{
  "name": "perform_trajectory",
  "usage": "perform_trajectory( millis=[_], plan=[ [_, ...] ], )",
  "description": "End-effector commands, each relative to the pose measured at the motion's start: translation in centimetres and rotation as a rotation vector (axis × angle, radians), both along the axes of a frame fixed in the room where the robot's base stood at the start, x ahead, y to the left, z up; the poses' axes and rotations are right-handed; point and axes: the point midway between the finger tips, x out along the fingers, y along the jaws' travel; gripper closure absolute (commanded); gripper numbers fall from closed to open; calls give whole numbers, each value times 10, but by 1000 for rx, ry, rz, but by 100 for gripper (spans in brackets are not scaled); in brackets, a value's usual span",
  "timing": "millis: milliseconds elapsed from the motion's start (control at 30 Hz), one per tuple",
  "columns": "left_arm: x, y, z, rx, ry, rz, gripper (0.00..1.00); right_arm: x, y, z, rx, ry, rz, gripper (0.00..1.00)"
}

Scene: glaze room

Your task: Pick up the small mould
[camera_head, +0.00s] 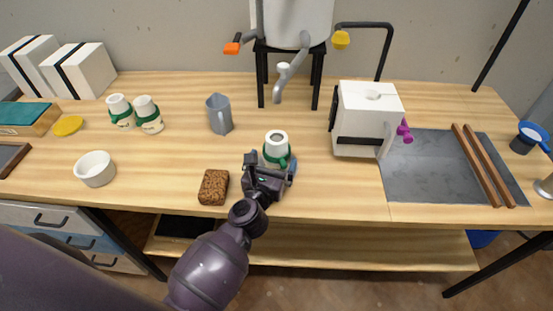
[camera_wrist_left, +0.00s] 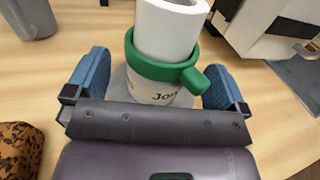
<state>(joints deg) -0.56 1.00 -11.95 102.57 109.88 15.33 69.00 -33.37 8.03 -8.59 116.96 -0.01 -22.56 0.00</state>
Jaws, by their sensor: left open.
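A small white mould (camera_head: 276,142) with a green band and handle-like tab stands upright on the table, in front of my left arm. In the left wrist view the mould (camera_wrist_left: 165,70) shows dark lettering under its band. My left gripper (camera_head: 268,172) is open, with its blue finger pads on either side of the mould. In the left wrist view the gripper (camera_wrist_left: 157,88) shows gaps between the pads and the mould. The mould's lower part is partly hidden by the gripper. My right gripper is not in view.
Two similar green-banded white pieces (camera_head: 134,112) stand at the left. A grey jug (camera_head: 219,113) is behind left, and a brown speckled block (camera_head: 213,187) lies left of my gripper. A white box-like machine (camera_head: 368,118) stands to the right. A white bowl (camera_head: 95,169) sits farther left.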

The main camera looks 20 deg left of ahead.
Motion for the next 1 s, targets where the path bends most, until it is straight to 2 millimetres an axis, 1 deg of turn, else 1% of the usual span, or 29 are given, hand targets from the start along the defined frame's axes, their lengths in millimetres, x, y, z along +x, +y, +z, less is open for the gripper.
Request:
perform_trajectory(
  millis=[33,100,200,467,567,800,867,1000],
  plan=[
    [7,0,0,1,-1,-1,0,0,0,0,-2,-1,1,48],
    [13,0,-1,1,0,-1,0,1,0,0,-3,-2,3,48],
    [19,0,0,0,0,-1,0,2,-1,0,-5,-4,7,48],
    [20,1,-1,1,1,0,0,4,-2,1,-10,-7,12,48],
    [20,1,0,1,0,0,14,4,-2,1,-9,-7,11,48],
    [20,1,0,1,0,0,51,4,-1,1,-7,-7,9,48],
    [20,0,1,0,-2,-1,60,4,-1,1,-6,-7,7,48],
    [20,0,1,0,-2,-1,60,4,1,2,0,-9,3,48]
  ],
)
